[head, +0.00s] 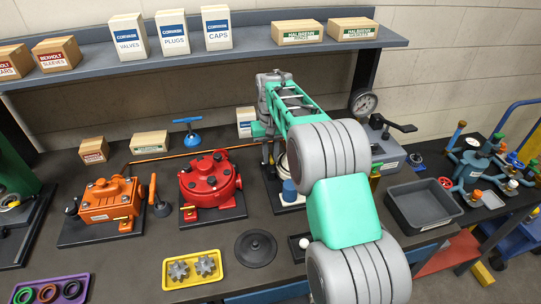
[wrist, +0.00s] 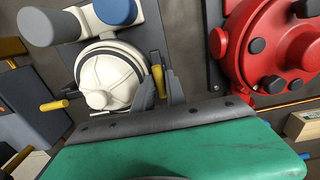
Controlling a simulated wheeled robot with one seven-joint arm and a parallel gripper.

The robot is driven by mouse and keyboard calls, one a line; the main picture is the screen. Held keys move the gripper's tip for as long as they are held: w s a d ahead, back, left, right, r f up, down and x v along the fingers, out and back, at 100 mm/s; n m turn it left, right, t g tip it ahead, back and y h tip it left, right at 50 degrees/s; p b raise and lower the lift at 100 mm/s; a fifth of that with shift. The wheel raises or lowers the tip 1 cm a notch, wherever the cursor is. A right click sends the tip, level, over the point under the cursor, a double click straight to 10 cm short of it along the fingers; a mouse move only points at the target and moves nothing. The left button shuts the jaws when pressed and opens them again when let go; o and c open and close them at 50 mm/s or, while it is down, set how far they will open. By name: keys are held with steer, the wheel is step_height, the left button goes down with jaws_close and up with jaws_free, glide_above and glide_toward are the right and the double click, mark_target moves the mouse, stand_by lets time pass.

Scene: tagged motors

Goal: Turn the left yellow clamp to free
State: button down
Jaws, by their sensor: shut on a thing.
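In the wrist view a white round motor (wrist: 105,72) with a blue cap (wrist: 115,10) stands on a dark plate. One yellow clamp (wrist: 157,78) stands on its side nearest the red motor, which is the left side in the head view. My gripper (wrist: 164,90) is shut on this clamp, with a grey finger on each side of it. The other yellow clamp (wrist: 55,105) is on the motor's far side, clear of my gripper. In the head view my arm hides most of the white motor, and its blue part (head: 290,191) shows beside the arm.
The red motor (head: 209,178) stands close to the left, and an orange motor (head: 108,199) beyond it. A grey bin (head: 423,206) is at the right. A yellow gear tray (head: 192,268) and a black disc (head: 256,248) lie in front. A shelf (head: 240,47) with boxes runs behind.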

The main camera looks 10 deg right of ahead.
mark_target(270, 157)
stand_by(0.4)
steer(key=c, duration=1.4)
jaws_free()
steer(key=shift+o, duration=0.2)
step_height(270, 157, up, 7)
steer(key=shift+r+b, duration=0.2)
steer(key=shift+b, duration=0.5)
steer(key=shift+r, duration=0.2)
